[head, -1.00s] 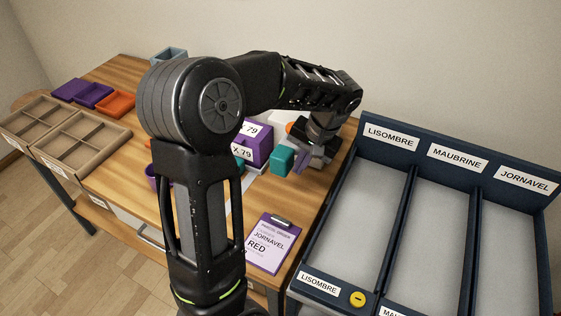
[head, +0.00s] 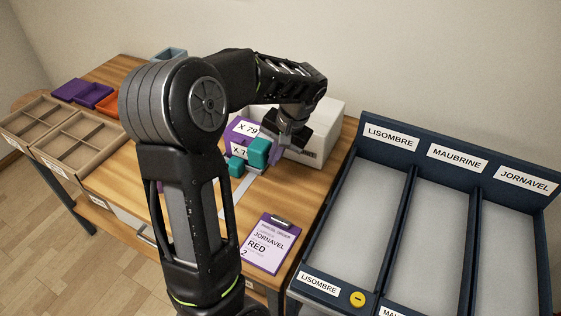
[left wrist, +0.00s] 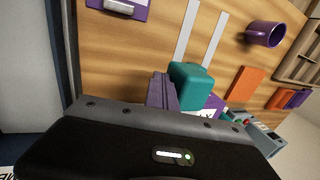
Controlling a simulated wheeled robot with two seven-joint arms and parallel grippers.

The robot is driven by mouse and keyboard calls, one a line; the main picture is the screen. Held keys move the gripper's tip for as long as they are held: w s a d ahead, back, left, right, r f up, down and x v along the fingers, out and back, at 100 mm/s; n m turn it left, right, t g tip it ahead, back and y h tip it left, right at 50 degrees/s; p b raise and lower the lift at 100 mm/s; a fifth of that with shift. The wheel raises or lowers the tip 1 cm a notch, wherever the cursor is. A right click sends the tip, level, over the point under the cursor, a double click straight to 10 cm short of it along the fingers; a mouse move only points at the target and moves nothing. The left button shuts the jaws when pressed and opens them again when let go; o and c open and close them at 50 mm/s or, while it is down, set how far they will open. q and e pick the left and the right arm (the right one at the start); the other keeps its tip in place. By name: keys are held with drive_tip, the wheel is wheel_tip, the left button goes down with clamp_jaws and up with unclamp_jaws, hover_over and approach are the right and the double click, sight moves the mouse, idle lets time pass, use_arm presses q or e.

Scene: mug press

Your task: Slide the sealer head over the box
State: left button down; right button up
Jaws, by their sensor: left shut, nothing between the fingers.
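The teal block (head: 258,153), which I take for the sealer head, stands on the table right of the purple box (head: 240,131) with X 79 labels. In the left wrist view the teal block (left wrist: 190,82) is just beyond my fingers. A smaller teal piece (head: 236,167) sits at the box's front. My left gripper (head: 276,157) is shut and empty, its purple fingers against or very close to the right side of the teal block; contact cannot be told for sure. My arm hides part of the box. My right gripper is out of view.
A white machine body (head: 325,125) stands behind my left gripper. Pale strips (left wrist: 198,40) run along the table. A purple mug (left wrist: 265,33) shows in the wrist view. A clipboard (head: 270,243) lies in front. A dark blue sorting rack (head: 345,200) is at right, cardboard trays (head: 75,140) at left.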

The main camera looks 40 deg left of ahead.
sight(266, 146)
use_arm(q)
drive_tip(key=shift+s+a, duration=0.3)
drive_tip(key=shift+a, duration=0.75)
drive_tip(key=shift+s+a, duration=0.35)
drive_tip(key=shift+a, duration=0.65)
drive_tip(key=shift+s+a, duration=0.3)
drive_tip(key=shift+a, duration=0.75)
drive_tip(key=shift+w+d, duration=0.25)
drive_tip(key=shift+d, duration=0.55)
drive_tip(key=shift+w+d, duration=0.25)
drive_tip(key=shift+d, duration=0.5)
wheel_tip(266, 146, up, 9)
drive_tip(key=p, duration=0.7)
